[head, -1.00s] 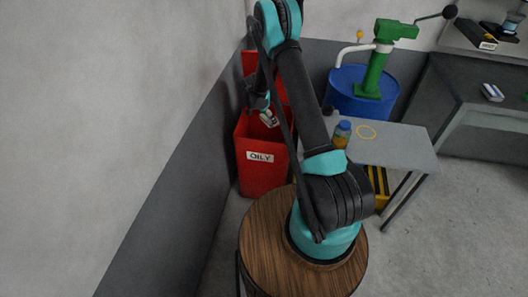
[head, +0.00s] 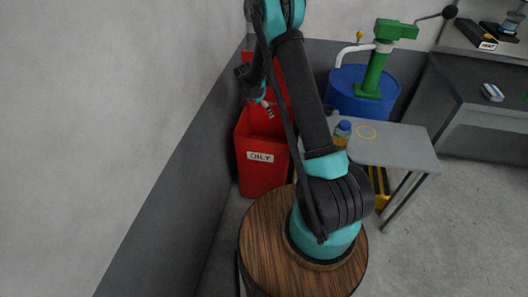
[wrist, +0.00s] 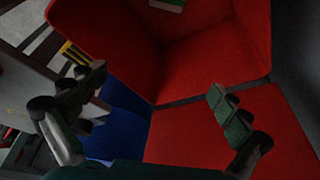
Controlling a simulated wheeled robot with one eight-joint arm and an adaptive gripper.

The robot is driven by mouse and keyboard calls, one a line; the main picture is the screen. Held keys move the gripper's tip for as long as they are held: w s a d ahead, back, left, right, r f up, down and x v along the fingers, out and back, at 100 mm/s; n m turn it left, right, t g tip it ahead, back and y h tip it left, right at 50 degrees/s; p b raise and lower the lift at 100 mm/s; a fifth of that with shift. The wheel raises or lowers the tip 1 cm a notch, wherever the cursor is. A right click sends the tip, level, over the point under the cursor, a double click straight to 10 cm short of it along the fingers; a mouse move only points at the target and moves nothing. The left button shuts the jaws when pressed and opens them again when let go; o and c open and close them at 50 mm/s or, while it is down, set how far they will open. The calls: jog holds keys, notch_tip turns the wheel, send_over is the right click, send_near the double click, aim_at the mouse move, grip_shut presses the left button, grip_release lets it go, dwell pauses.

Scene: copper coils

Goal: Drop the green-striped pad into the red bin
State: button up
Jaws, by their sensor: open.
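The red bin (head: 262,172) stands by the wall with an OILY label on its front and its lid raised. Its red walls also fill much of the wrist view (wrist: 205,60). My gripper (head: 267,107) is over the bin's opening. In the wrist view its two fingers (wrist: 156,84) are spread wide, with nothing between them. A small green piece with a pale edge (wrist: 168,4), which looks like the green-striped pad, lies against the red at the top edge of the wrist view, apart from the fingers and partly cut off. The pad does not show in the head view.
A blue drum (head: 362,92) with a green pump stands behind. The wall is close on the bin's left.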

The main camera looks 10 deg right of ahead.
jog(key=shift+v, duration=2.6)
